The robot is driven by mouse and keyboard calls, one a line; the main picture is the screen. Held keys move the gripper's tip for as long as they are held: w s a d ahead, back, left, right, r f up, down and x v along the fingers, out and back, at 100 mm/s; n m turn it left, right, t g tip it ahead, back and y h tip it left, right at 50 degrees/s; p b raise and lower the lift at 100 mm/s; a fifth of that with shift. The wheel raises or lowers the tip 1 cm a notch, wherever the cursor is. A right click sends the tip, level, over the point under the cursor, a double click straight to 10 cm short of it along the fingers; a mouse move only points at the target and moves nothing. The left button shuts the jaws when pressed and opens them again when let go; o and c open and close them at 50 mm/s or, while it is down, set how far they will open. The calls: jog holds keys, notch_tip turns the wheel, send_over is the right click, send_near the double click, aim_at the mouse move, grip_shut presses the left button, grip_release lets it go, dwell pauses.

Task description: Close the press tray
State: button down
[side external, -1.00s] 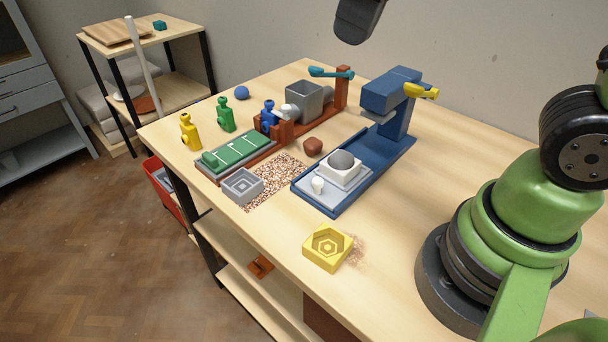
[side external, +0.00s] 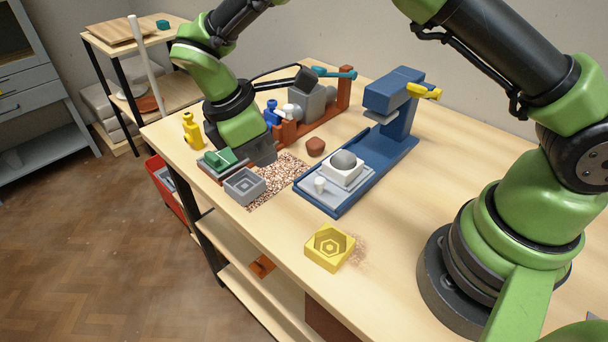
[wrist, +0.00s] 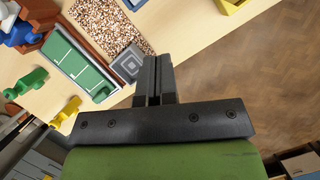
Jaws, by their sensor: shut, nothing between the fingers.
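A blue press (side external: 388,97) with a yellow handle (side external: 424,91) stands on the table. Its light grey tray (side external: 312,196) sits out in front of the upright, on the blue base (side external: 372,163). A white block with a grey ball (side external: 343,160) and a small white knob (side external: 320,184) are on the tray. My gripper (side external: 264,152) is far left of this tray, low over a green-topped panel (side external: 219,160). The wrist view shows my gripper (wrist: 154,68) shut and empty, beside a grey square mould (wrist: 127,63).
Yellow (side external: 192,131) and blue (side external: 271,112) figures and a brown-red frame with a grey box (side external: 305,105) stand near my arm. A brown lump (side external: 316,147) lies between frame and press. A yellow mould (side external: 329,248) is in front. Table right of the press is clear.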

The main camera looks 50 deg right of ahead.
send_near(314, 194)
jog(key=f, duration=0.1)
jog(key=a+f, duration=0.1)
jog(key=w+a+f, duration=0.1)
jog(key=f, duration=0.1)
jog(key=shift+a+f, duration=0.1)
jog(key=d, duration=0.1)
jog(key=s+d, duration=0.1)
jog(key=shift+d+f, duration=0.1)
jog(key=shift+d, duration=0.25)
jog(key=shift+s+d, duration=0.3)
jog(key=shift+d, duration=0.15)
